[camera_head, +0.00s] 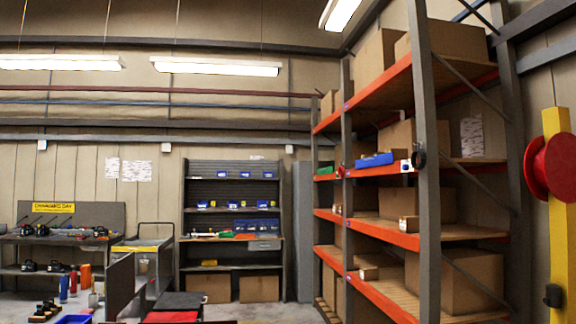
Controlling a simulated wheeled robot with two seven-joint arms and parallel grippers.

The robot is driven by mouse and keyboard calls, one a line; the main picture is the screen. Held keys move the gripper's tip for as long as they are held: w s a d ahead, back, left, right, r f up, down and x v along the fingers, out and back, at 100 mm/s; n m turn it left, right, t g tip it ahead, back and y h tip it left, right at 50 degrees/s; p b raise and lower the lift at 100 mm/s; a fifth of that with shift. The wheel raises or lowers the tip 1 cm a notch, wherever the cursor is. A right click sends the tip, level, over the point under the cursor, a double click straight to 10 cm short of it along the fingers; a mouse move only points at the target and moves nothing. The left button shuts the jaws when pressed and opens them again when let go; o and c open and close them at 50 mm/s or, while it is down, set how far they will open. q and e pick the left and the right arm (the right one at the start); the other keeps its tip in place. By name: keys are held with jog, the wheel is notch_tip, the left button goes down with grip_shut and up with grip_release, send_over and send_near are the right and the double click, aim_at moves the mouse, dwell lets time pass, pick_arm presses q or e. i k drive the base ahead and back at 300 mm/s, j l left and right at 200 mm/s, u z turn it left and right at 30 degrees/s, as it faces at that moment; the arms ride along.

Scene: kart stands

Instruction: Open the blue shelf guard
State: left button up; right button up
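No part clearly reads as a blue shelf guard. On the orange-and-grey rack (430,180) at the right, a blue object (374,160) lies at the front edge of a middle shelf, left of a grey upright. Whether it is a guard or a bin is too small to tell. A small white-and-blue piece (406,166) sits just right of it by the upright. Neither of my grippers is in view.
A dark shelving unit (232,187) with blue bins stands at the back. Workbenches (50,240) with tools and bottles are at the left. A yellow post (561,220) carrying a red reel (549,167) stands at the far right. Cardboard boxes (455,281) fill the rack.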

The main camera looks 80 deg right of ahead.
aim_at(386, 158)
jog(key=z, duration=3.35)
jog(key=i+l, duration=0.25)
jog(key=i, duration=0.15)
jog(key=i+l+z, duration=0.1)
jog(key=i+l, duration=0.2)
jog(key=i+z, duration=0.2)
jog(key=i, duration=0.35)
jog(key=i+j+z, duration=0.2)
jog(key=i, duration=0.3)
jog(key=i+j+z, duration=0.15)
jog(key=i, duration=0.4)
jog(key=i+j+z, duration=0.2)
jog(key=i+j, duration=0.15)
jog(key=i, duration=0.15)
